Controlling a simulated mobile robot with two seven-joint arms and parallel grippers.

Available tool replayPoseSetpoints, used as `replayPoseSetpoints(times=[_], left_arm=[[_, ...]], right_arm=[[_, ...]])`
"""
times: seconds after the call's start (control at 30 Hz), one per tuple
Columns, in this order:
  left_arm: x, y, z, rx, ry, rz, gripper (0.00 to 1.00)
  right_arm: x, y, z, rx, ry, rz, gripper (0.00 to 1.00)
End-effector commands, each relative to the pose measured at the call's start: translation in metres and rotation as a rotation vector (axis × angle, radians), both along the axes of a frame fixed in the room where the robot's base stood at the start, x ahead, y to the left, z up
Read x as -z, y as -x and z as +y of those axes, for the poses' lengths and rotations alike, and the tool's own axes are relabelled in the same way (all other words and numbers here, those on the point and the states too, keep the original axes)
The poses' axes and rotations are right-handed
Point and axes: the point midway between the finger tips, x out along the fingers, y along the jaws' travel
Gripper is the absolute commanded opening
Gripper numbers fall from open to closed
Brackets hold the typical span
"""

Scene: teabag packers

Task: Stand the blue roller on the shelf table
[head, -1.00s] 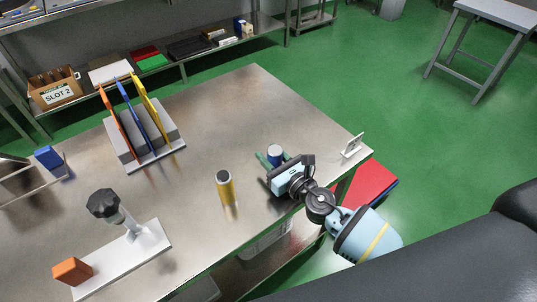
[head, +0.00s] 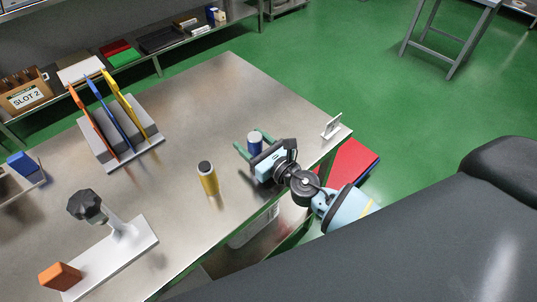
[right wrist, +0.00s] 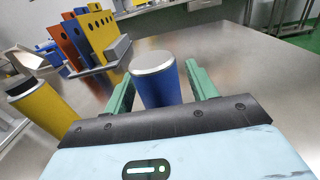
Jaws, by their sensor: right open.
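The blue roller (head: 254,146) with a pale top stands upright on the steel table (head: 225,95), near its right part. In the right wrist view the roller (right wrist: 160,84) stands between my right gripper's green fingers. My right gripper (head: 252,140) is open, with one finger on each side of the roller and a visible gap at least on the right side. The roller's lower part is hidden behind the gripper body. My left gripper is not in view.
A yellow roller (head: 208,180) with a black top stands to the left of the gripper. A small white stand (head: 331,128) is at the table's right corner. A rack (head: 135,156) with coloured plates and a white-based stand (head: 115,258) are further left. The table's far middle is clear.

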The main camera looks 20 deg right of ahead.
Motion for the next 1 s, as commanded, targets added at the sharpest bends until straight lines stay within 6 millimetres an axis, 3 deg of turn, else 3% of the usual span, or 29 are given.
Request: replayPoseSetpoints(times=[0.5,0.7,1.0], left_arm=[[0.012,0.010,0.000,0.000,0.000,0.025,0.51],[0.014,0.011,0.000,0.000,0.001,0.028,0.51],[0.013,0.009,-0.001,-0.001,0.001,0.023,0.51]], right_arm=[[0.006,0.091,-0.032,-0.001,-0.001,0.010,0.57],[0.003,0.106,-0.038,0.000,0.000,0.005,0.57],[0.002,0.108,-0.039,0.000,0.000,0.003,0.57]])
